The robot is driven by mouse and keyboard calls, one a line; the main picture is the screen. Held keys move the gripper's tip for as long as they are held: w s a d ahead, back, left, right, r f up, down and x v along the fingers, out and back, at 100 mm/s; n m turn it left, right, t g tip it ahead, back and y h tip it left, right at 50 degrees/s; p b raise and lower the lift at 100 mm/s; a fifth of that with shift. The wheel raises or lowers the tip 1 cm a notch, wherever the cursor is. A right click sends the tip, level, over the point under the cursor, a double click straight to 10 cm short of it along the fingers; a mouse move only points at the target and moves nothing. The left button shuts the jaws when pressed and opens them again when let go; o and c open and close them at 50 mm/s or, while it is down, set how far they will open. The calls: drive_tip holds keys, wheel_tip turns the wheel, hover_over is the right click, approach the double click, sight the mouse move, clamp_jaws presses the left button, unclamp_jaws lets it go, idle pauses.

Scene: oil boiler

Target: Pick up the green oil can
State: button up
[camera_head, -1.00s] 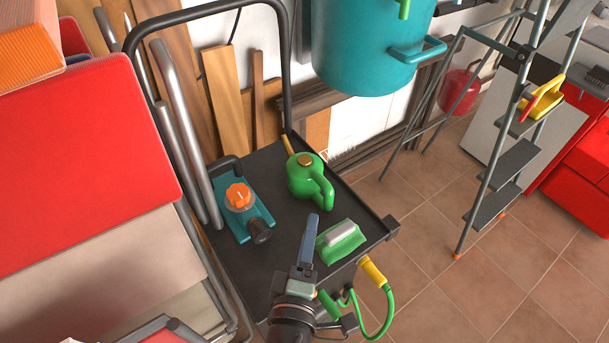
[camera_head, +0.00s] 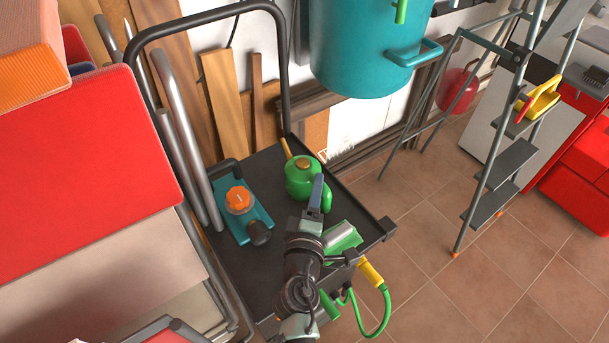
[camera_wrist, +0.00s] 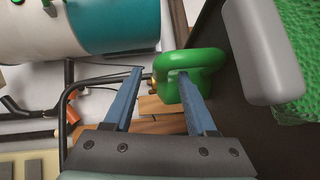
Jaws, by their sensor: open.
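The green oil can (camera_head: 301,178), with an orange-brown cap and a yellow spout, stands on the black cart top. My gripper (camera_head: 319,184) is in front of it in the head view and hides part of the can by its handle. In the wrist view, my gripper (camera_wrist: 160,86) is open with its blue fingers apart. The green can (camera_wrist: 206,60) shows there beyond the right finger, which crosses in front of its handle. Whether the finger touches the can cannot be told.
The black cart (camera_head: 225,280) has a raised rim. A teal tool with an orange knob (camera_head: 239,199) lies left of the can, and a green brush with a grey grip (camera_head: 343,240) lies right of my gripper.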

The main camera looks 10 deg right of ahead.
drive_tip(key=shift+w+d+f, duration=0.15)
drive_tip(key=shift+w+d, duration=0.05)
drive_tip(key=shift+w, duration=0.4)
clamp_jaws()
idle(1.0)
